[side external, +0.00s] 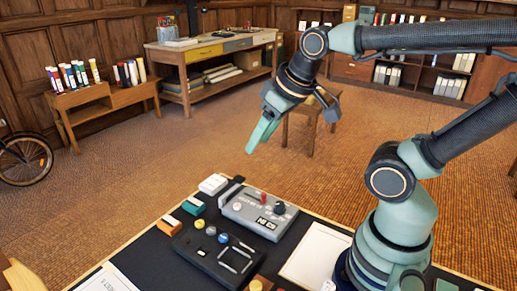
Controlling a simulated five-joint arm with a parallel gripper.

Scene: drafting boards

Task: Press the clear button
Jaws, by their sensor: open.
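My gripper (290,134) is open and empty, held high above the far side of the desk, with its fingers pointing down. Below it on the dark desk mat stands a grey box (243,213) with a red upright part (263,198), a black knob (279,208) and a small dark display (266,223). In front of it lies a black panel (205,262) with small yellow, grey and blue round parts (223,238) and several pale slanted bars. The lettering is too small to read, so I cannot tell which part is the clear button.
A white sheet (316,256) lies right of the grey box, near my base. A stool (308,130) stands on the floor behind my gripper.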

